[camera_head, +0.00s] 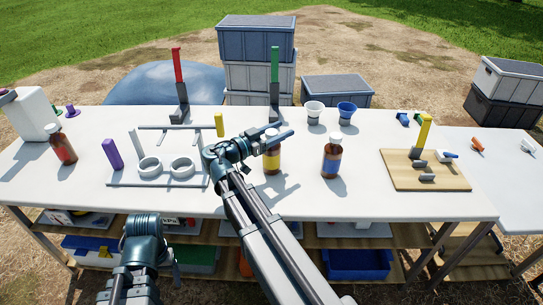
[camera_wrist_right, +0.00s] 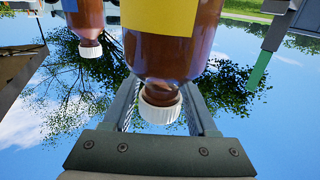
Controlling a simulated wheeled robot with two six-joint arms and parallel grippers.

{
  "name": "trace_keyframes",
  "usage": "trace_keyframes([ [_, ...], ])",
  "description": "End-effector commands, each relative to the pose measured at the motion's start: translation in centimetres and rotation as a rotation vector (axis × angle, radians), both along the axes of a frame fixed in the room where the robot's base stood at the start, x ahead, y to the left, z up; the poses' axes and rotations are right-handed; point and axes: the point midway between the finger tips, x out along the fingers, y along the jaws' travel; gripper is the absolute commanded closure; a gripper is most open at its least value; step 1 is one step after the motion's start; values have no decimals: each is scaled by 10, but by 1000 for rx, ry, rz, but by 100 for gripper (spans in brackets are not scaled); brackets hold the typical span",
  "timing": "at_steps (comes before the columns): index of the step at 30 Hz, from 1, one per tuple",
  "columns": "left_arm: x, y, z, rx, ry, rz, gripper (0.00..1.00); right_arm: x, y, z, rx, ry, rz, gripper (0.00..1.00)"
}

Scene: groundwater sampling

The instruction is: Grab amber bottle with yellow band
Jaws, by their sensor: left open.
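The amber bottle with the yellow band (camera_head: 272,162) stands upright near the middle of the table. In the right wrist view this bottle (camera_wrist_right: 172,45) appears upside down, its white cap hanging between the jaws. My right gripper (camera_head: 276,140) is at the bottle's cap and neck, one finger on each side; the fingertips are partly hidden by the bottle. I cannot tell whether the jaws press on it. The right gripper's fingers (camera_wrist_right: 161,100) also show in the wrist view. My left gripper (camera_head: 145,228) is low at the front, before the table edge, open and away from the bottle.
An amber bottle with a blue band (camera_head: 332,160) stands just right of the yellow-banded one. A third amber bottle (camera_head: 62,148) is at the left. A grey ring rack (camera_head: 130,180), a wooden board (camera_head: 450,178) and two cups (camera_head: 314,112) share the white table.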

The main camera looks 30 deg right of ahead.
Motion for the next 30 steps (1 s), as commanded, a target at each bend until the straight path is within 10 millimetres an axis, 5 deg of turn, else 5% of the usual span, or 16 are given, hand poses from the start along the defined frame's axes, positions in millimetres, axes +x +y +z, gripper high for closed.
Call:
trace_keyframes([
  [1, 0, 0, 0, 0, 0, 0, 26, 0, 0, 0, 0, 0, 0, 52],
  [9, 0, 0, 0, 0, 0, 0, 26, 0, 0, 0, 0, 0, 0, 100],
  [30, 0, 0, 0, 0, 0, 0, 26, 0, 0, 0, 0, 0, 0, 100],
])
